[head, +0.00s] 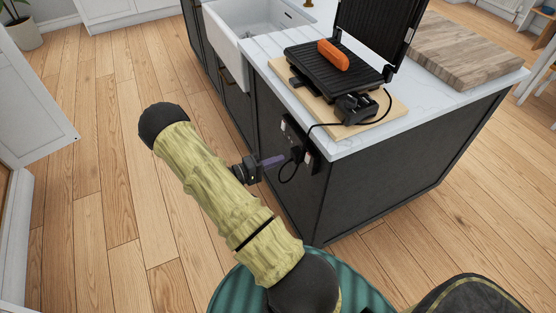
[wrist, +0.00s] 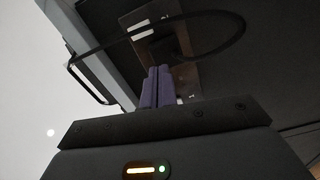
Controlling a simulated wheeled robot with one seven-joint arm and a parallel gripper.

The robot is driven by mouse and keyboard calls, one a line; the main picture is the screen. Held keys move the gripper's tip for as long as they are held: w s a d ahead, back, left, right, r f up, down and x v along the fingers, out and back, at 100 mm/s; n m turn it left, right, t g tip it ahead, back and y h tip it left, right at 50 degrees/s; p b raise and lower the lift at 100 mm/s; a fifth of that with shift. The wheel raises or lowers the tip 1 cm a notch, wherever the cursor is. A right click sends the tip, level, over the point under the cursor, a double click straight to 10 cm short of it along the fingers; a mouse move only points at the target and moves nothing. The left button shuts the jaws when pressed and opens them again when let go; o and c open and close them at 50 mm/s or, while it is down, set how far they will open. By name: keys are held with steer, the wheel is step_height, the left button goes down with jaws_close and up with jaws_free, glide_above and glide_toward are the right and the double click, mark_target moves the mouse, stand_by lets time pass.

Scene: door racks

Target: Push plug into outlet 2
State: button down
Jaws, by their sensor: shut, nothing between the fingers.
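The black plug (head: 296,154) sits at the outlet panel (head: 312,161) on the dark end of the island. A black cable (head: 316,125) runs from it up to the grill (head: 335,72) on the counter. My gripper (head: 280,159) is shut and empty, with its purple fingertips close to the plug; I cannot tell whether they touch it. In the wrist view, the shut purple fingers (wrist: 157,86) point at the outlet panel (wrist: 184,75). The plug there is dark and hard to make out. I cannot tell how deep the plug sits or which outlet it is at.
The white countertop edge (head: 333,154) overhangs close above the outlet panel. The cable loop (wrist: 238,38) crosses in front of the panel in the wrist view. A wooden board (head: 394,108) bears the grill, with an orange item (head: 333,55) on it. The wooden floor (head: 90,210) at left is clear.

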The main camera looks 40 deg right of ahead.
steer(key=b+v, duration=0.1)
steer(key=v, duration=1.6)
steer(key=shift+a, duration=0.2)
steer(key=shift+w+r, duration=0.1)
steer(key=shift+w, duration=0.1)
